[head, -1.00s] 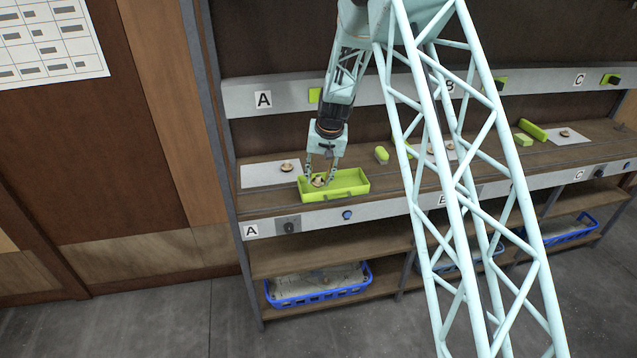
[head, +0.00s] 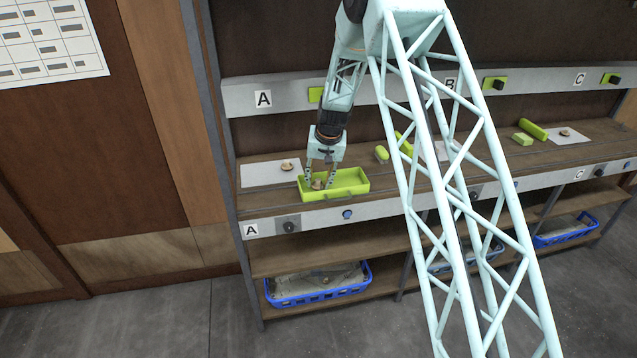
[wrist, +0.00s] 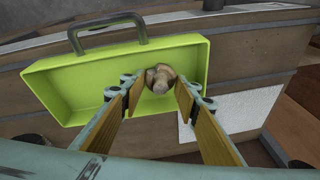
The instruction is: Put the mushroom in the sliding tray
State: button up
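The sliding tray (head: 348,188) is a lime-green open tray with a handle, on the shelf at station A. It also shows in the wrist view (wrist: 90,85). A small brown mushroom (wrist: 160,78) is between my fingertips, at the tray's near side. In the head view the mushroom (head: 317,185) is inside the tray's left part. My gripper (head: 319,182) points down into the tray with its fingers apart on both sides of the mushroom. In the wrist view my gripper (wrist: 158,88) shows narrow gaps beside the mushroom; touch on the right is hard to tell.
Another mushroom (head: 287,166) lies on a white mat (head: 258,174) left of the tray. Green blocks (head: 381,153) stand to the right on the shelf. A blue basket (head: 320,293) is on the lower shelf. My arm's truss hides much of station B.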

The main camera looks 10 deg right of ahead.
jog(key=shift+f, duration=0.3)
jog(key=o, duration=0.7)
jog(key=shift+r, duration=0.1)
jog(key=v, duration=1.2)
jog(key=shift+p, duration=0.3)
jog(key=shift+s+r, duration=0.1)
dwell(0.7)
